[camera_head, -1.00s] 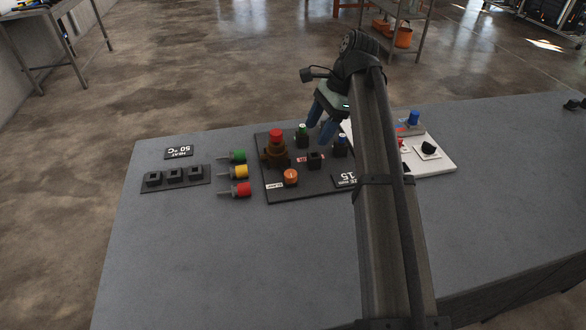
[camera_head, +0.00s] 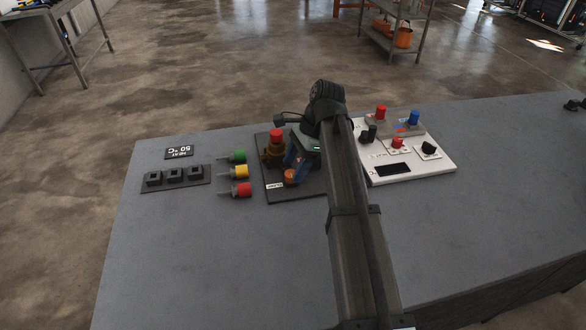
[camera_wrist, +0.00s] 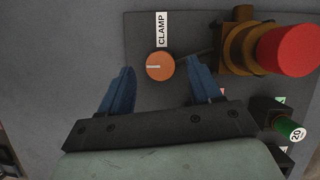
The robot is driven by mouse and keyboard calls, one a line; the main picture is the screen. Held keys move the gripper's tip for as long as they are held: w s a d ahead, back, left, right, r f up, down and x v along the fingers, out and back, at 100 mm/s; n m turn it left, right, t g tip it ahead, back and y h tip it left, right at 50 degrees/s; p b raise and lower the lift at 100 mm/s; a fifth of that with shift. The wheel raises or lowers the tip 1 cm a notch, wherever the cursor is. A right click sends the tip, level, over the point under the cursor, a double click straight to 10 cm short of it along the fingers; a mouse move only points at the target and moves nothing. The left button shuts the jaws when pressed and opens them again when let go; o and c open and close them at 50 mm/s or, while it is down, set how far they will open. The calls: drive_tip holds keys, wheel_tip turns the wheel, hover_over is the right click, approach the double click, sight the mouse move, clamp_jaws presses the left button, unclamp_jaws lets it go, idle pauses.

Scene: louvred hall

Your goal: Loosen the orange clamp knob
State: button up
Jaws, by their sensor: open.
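The orange clamp knob (camera_wrist: 160,67) is round with a white pointer line, beside a white label reading CLAMP (camera_wrist: 161,29). My gripper (camera_wrist: 158,75) is open, with one blue finger on each side of the knob in the wrist view. The fingers look apart from the knob. I cannot tell how high the fingertips are above the panel.
A red-topped brown valve (camera_wrist: 285,50) stands close to the right finger in the wrist view. A green-capped part (camera_wrist: 290,129) is near it. Green, yellow and red plugs (camera_head: 240,172) lie left of the panel. A white panel (camera_head: 440,163) is to the right.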

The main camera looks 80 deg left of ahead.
drive_tip(key=shift+x, duration=0.9)
drive_tip(key=shift+c, duration=0.2)
drive_tip(key=c, duration=1)
drive_tip(key=n+h, duration=0.1)
drive_tip(key=n, duration=0.1)
drive_tip(key=shift+a+n, duration=0.15)
drive_tip(key=shift+n, duration=0.25)
drive_tip(key=shift+n+t+h, duration=0.4)
drive_tip(key=shift+n+h, duration=0.2)
drive_tip(key=shift+n, duration=0.9)
